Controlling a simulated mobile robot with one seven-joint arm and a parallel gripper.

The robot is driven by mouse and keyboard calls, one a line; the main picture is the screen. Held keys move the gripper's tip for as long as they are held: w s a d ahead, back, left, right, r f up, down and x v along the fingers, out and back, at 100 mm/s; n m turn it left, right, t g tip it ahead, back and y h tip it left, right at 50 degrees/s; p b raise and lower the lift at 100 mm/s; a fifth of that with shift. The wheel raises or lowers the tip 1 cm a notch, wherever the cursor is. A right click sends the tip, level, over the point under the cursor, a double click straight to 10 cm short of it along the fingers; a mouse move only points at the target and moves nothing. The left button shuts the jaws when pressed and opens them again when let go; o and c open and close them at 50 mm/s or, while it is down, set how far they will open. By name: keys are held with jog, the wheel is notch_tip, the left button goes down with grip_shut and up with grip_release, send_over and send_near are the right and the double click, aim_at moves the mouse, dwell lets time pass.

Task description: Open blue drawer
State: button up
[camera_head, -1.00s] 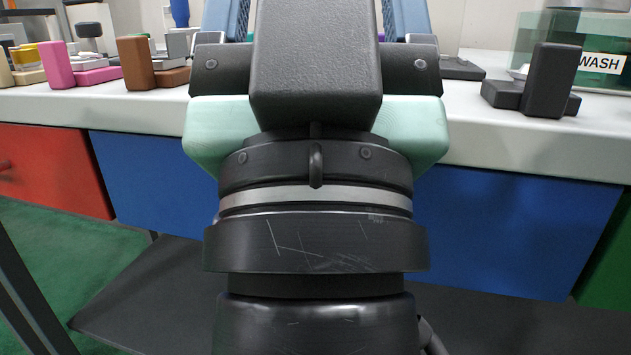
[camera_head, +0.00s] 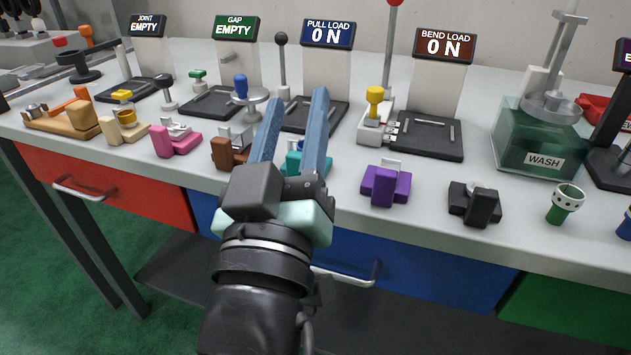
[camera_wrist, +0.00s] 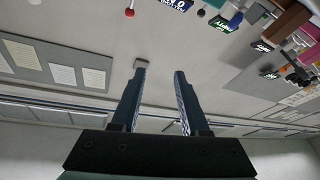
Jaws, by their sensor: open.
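The blue drawer (camera_head: 430,268) is the middle drawer under the white worktop in the head view. Its front looks shut, flush under the worktop edge. Its silver bar handle (camera_head: 350,277) shows to the right of my wrist, and my arm hides the handle's left part. My gripper (camera_head: 294,115) is open and empty, its two blue fingers apart and pointing away over the worktop, above the drawer. In the wrist view my gripper (camera_wrist: 158,95) shows with its fingers spread and nothing between them. The drawer and handle do not show there.
A red drawer (camera_head: 120,192) is on the left and a green drawer (camera_head: 550,312) on the right. Coloured fixtures, such as a purple block (camera_head: 385,186) and a black block (camera_head: 475,204), line the worktop's front edge. A dark lower shelf (camera_head: 170,275) lies below.

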notch_tip(320, 180, down, 12)
jog(key=s+a+n+g+h+p, duration=0.1)
jog(key=s+a+n+g+p, duration=0.1)
jog(key=n+g+p, duration=0.25)
jog(key=n+g+h+p, duration=0.2)
jog(key=n+p, duration=0.4)
jog(key=n, duration=0.1)
send_near(320, 268)
jog(key=x, duration=1)
jog(key=shift+f, duration=0.3)
grip_shut()
